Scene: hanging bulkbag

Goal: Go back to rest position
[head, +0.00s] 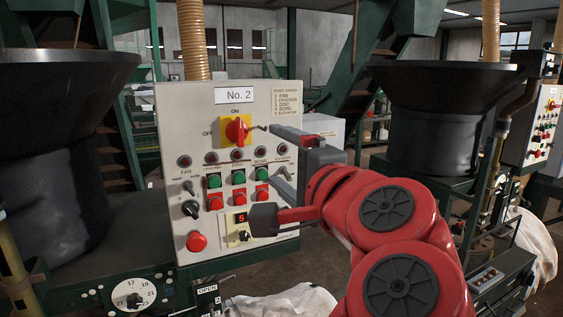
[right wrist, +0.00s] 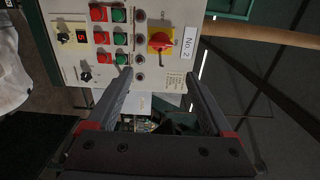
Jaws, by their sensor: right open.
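My right gripper (head: 264,175) reaches in from the lower right in the head view, in front of the right part of the control panel (head: 172,130) labelled No. 2. Its two fingers are spread apart with nothing between them, as the right wrist view (right wrist: 158,76) also shows. The panel lies beyond the fingertips in the right wrist view; I cannot tell the exact gap. My left gripper is not in view.
The panel carries a red rotary switch (head: 237,130) on a yellow plate, push buttons and a display reading 5. Large dark bowls stand at the left (head: 50,150) and right (head: 435,125). White bag cloth (head: 280,302) shows low, below the panel.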

